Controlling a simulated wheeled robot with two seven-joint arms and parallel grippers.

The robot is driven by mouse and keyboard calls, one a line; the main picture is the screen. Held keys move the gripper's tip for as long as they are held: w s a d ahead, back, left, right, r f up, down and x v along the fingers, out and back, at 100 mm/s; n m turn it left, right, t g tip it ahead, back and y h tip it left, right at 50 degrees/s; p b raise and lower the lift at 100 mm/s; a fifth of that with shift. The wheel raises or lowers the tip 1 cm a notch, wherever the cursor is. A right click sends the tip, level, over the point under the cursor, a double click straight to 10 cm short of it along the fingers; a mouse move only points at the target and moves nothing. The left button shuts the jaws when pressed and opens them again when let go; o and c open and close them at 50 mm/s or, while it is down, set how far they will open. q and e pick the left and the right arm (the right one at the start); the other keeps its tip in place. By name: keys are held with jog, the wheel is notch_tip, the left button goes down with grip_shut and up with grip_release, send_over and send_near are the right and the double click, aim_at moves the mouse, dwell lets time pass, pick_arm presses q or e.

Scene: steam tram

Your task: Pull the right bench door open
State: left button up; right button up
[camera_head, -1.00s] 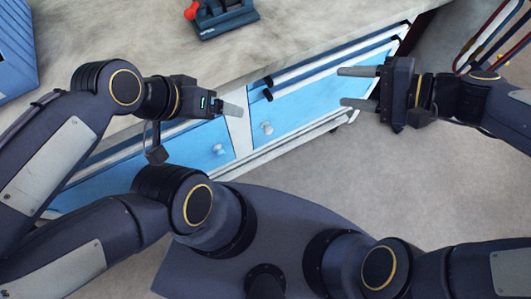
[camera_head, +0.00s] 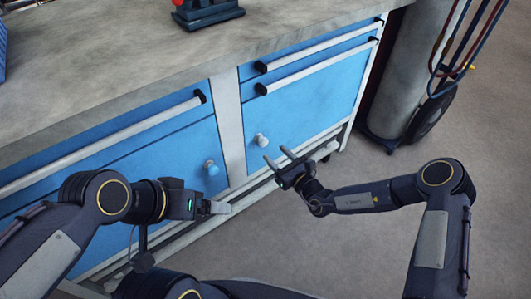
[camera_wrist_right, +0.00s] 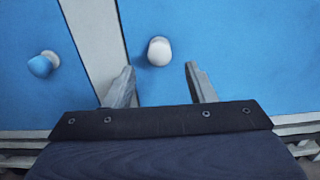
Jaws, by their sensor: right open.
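The right bench door (camera_head: 308,104) is a blue panel and stands shut. Its pale round knob (camera_head: 261,141) is near its left edge, and it also shows in the right wrist view (camera_wrist_right: 159,51). My right gripper (camera_head: 276,157) is open and empty, just below and in front of that knob. In the right wrist view its two fingers (camera_wrist_right: 159,85) point toward the door, with the knob ahead between them. My left gripper (camera_head: 222,208) is in front of the left door (camera_head: 160,165), below the left door's blue knob (camera_head: 211,168). Its jaw opening cannot be made out.
The grey worktop (camera_head: 150,60) runs above the doors and carries a vise (camera_head: 207,12). Long handle bars (camera_head: 320,62) stick out above the right door. A grey cylinder (camera_head: 405,80) with hoses stands at the right. The floor (camera_head: 370,160) in front is clear.

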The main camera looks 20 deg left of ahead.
aim_at(265, 143)
jog(key=b+x, duration=0.1)
jog(key=x, duration=0.4)
jog(key=shift+a+b, duration=0.15)
jog(key=shift+b, duration=0.25)
jog(key=shift+w+a, duration=0.4)
jog(key=shift+d, duration=0.1)
grip_shut()
